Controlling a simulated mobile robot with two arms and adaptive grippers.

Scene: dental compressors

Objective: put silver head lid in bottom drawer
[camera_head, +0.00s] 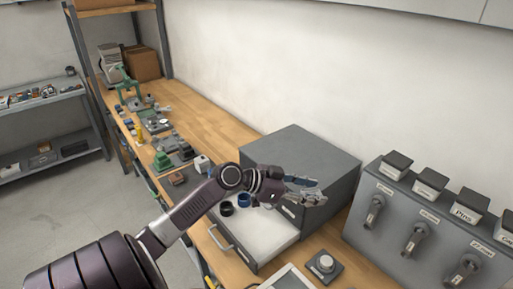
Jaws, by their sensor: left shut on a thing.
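My left gripper (318,194) is shut over the open drawer, in front of the grey cabinet (300,150). It holds a small silvery thing, seemingly the silver head lid, mostly hidden by the fingers. The bottom drawer (262,242) is pulled out, with a pale inside and a handle at its front. A black ring-like part (226,209) and a blue one (244,200) sit in it, towards its left side. The drawer above appears shut. My right gripper is not in view.
A dark square block with a round silver top (325,263) stands on the wooden bench right of the drawer. A grey unit with several levers (415,225) is at the right. Green fixtures (165,162) and small parts line the bench at the left.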

